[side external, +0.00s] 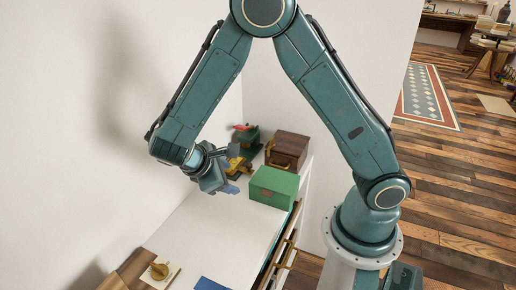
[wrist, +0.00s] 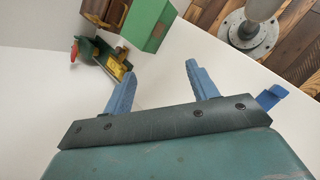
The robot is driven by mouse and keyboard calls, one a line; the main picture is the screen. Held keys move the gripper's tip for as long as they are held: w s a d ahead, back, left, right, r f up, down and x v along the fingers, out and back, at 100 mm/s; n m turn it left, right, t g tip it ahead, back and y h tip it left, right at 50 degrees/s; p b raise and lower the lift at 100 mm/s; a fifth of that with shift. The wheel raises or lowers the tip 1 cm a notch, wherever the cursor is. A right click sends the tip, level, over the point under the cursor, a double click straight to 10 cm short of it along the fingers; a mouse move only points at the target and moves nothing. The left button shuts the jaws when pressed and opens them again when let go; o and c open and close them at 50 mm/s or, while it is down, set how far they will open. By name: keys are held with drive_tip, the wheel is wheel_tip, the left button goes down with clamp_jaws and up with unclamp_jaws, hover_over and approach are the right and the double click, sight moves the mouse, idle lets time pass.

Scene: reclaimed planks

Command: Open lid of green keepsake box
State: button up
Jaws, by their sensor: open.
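The green keepsake box (side external: 274,187) stands near the right edge of the white tabletop in the side external view, and its lid looks shut. In the wrist view the green box (wrist: 149,24) is at the top, cut off by the frame edge, beyond the fingers. My gripper (side external: 230,188) is left of the box and apart from it in the side external view. In the wrist view my gripper (wrist: 158,78) shows two blue fingers spread apart with nothing between them.
A brown chest (side external: 287,151) stands behind the green box. A green and yellow object with a red part (side external: 246,136) stands near the wall. The middle tabletop is clear.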

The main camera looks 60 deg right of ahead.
sight(269, 190)
drive_tip(key=s+f+n+h, duration=0.1)
drive_tip(key=f+n+h, duration=0.2)
drive_tip(key=f, duration=0.2)
drive_tip(key=s+f+n+t+h, duration=0.1)
drive_tip(key=f+n+h, duration=0.2)
drive_tip(key=f, duration=0.3)
drive_tip(key=s+f+n+h, duration=0.1)
drive_tip(key=f+n+h, duration=0.2)
drive_tip(key=f, duration=0.3)
drive_tip(key=shift+s+a+h, duration=0.2)
drive_tip(key=shift+s+h, duration=0.1)
drive_tip(key=shift+s, duration=0.1)
drive_tip(key=shift+s+d+f+n+t+h, duration=0.15)
drive_tip(key=shift+s+f+n+t+h, duration=0.15)
drive_tip(key=shift+f+n+t, duration=0.2)
drive_tip(key=shift+d, duration=6.9)
clamp_jaws()
